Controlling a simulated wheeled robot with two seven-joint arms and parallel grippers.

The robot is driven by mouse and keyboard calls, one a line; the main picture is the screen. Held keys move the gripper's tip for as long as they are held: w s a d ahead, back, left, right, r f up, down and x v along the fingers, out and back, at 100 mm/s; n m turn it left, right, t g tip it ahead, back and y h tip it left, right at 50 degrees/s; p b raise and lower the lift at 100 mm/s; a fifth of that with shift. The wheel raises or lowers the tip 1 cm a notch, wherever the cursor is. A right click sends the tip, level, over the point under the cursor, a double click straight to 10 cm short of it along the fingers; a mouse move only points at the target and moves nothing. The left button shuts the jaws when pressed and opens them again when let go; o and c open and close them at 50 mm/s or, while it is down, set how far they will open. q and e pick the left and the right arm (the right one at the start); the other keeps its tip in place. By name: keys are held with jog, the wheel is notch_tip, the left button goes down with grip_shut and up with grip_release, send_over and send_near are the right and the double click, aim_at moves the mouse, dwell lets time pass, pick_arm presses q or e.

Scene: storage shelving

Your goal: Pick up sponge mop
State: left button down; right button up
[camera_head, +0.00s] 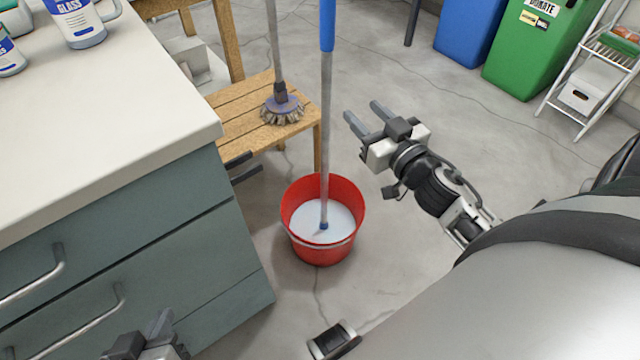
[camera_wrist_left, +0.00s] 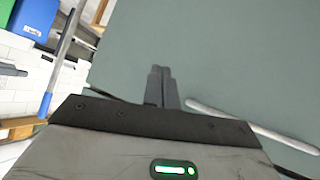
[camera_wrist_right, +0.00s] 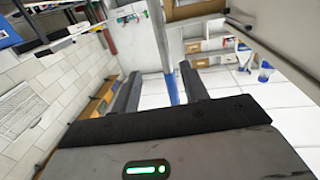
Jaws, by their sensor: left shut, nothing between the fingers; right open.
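The mop's long grey pole (camera_head: 326,120) with a blue grip (camera_head: 327,25) stands nearly upright in a red bucket (camera_head: 322,252) of pale liquid. Its lower end is hidden in the liquid. My right gripper (camera_head: 364,114) is open and empty, right of the pole and apart from it. In the right wrist view, a grey pole (camera_wrist_right: 158,35) with a blue part (camera_wrist_right: 171,88) shows between the open fingers, farther ahead. My left gripper (camera_head: 160,325) is shut and empty, low beside the drawers. Its closed fingers show in the left wrist view (camera_wrist_left: 161,85).
A grey-green drawer cabinet (camera_head: 130,215) with a pale top fills the left, with bottles (camera_head: 80,22) on it. A round brush (camera_head: 282,108) stands on a wooden bench (camera_head: 240,125) behind the bucket. Blue (camera_head: 468,30) and green (camera_head: 525,60) bins stand at back right.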

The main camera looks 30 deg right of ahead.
aim_at(329, 79)
jog(key=w, duration=0.8)
jog(key=shift+w+d+r, duration=0.1)
jog(key=shift+w+d, duration=0.1)
jog(key=shift+w, duration=0.05)
jog(key=shift+w+a, duration=0.15)
jog(key=shift+w, duration=2.55)
jog(key=shift+r, duration=0.1)
grip_shut()
